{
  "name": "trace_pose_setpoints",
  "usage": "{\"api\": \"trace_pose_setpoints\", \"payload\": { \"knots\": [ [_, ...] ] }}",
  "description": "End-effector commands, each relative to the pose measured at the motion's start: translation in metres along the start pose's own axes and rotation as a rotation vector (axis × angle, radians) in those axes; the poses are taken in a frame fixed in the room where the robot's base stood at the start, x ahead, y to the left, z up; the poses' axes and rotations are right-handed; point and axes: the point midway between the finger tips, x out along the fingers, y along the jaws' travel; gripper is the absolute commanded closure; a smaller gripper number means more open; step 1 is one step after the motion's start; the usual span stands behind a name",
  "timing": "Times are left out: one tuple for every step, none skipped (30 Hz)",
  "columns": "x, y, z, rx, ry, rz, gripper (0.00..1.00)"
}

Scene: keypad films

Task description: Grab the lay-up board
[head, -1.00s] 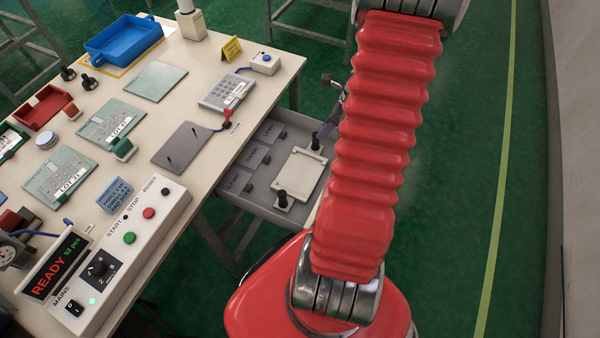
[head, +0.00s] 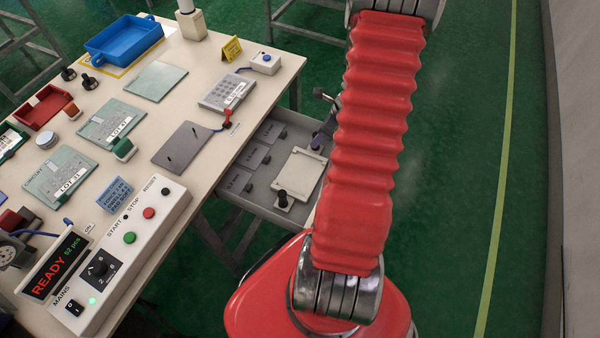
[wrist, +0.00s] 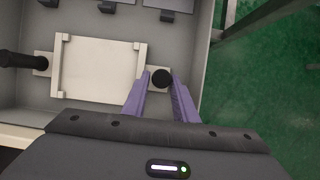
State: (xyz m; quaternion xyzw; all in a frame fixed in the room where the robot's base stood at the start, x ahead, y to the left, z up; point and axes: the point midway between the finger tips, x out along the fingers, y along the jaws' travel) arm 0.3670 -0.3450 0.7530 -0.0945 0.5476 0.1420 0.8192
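The lay-up board looks to be the cream board (head: 299,172) with raised corners, lying in the open grey drawer. It also shows in the wrist view (wrist: 98,70). A black knob stands on a tab at each end: the near knob (head: 283,199) and the far knob (head: 316,142). In the wrist view the left knob (wrist: 22,60) is clear of me. My gripper (wrist: 160,76) has its purple fingers apart, with the right knob (wrist: 162,78) between the fingertips. I cannot tell whether they touch it. In the head view my arm hides most of the gripper.
Green floor is free to the right.

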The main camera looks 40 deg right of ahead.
Motion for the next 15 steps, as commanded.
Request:
{"api": "trace_pose_setpoints", "payload": {
  "knots": [
    [0.007,0.000,0.000,0.001,0.001,0.002,0.74],
    [0.010,0.000,-0.001,0.001,0.001,0.003,0.74],
    [0.015,0.001,-0.001,0.000,0.000,0.003,0.74],
    [0.018,0.000,0.000,0.000,0.000,0.002,0.74],
    [0.021,0.000,0.000,0.001,0.000,0.002,0.74],
    [0.024,0.000,0.000,0.000,0.000,0.002,0.74],
    [0.026,0.000,0.000,0.000,0.000,0.001,0.74],
    [0.028,-0.001,0.000,0.000,0.000,0.000,0.74],
    [0.029,-0.001,0.000,0.000,0.000,-0.001,0.74],
    [0.030,-0.001,0.000,0.000,0.000,-0.001,0.74],
    [0.030,-0.001,0.000,0.000,0.000,-0.001,0.74],
    [0.030,-0.001,0.000,0.000,0.000,-0.001,0.74],
    [0.030,-0.001,0.000,0.000,0.000,-0.001,0.74],
    [0.030,-0.001,0.000,0.000,0.000,-0.001,0.74],
    [0.030,-0.001,0.000,0.000,0.000,-0.001,0.74]
  ]
}}
